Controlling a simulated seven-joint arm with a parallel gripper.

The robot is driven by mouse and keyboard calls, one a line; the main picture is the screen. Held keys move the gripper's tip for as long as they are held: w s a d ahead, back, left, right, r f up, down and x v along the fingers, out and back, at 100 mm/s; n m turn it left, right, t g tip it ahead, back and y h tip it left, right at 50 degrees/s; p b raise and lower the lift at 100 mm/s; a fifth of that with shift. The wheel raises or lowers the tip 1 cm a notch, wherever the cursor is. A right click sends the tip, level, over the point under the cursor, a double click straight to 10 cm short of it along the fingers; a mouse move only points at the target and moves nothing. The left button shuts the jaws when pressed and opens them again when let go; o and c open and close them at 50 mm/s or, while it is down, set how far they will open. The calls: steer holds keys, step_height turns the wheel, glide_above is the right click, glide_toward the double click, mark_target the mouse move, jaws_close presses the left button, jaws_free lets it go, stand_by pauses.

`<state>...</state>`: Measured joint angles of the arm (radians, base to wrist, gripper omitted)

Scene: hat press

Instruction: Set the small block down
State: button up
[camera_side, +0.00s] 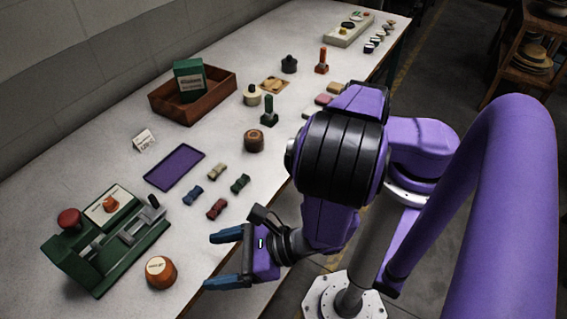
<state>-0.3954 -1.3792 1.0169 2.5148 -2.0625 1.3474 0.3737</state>
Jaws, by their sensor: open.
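My gripper (212,261) is open and empty at the table's front edge, its blue-tipped fingers pointing left. Several small block-like pieces lie on the table behind it: a blue one (192,195), a red one (217,209), a green one (240,183) and a beige one (217,171). They stand apart from my gripper and from each other. I cannot tell which of them is the small block. A purple tray (174,167) lies left of them and looks empty. A green press (105,240) with a red knob stands at the left.
A round orange-brown piece (160,272) with a pale top stands left of my gripper. A round brown piece (254,141), a green-handled stamp (269,111) and a wooden box (192,96) stand further back. Bare table lies between the press and the small pieces.

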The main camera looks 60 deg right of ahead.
steer(key=w+d+r+m+t+h, duration=0.3)
steer(key=w+d+r+m+h, duration=0.45)
steer(key=d+m, duration=0.2)
steer(key=d+r+m+g+h, duration=0.2)
steer(key=d+m+h, duration=0.15)
steer(key=d, duration=0.25)
steer(key=d+r+m+g+h, duration=0.2)
steer(key=d+m, duration=0.2)
steer(key=d, duration=0.2)
steer(key=s+d+m+g, duration=0.6)
steer(key=s+d+m, duration=0.1)
steer(key=s+r+m+g+y, duration=0.4)
steer(key=s+m+y, duration=0.2)
steer(key=s, duration=0.2)
steer(key=shift+a, duration=0.35)
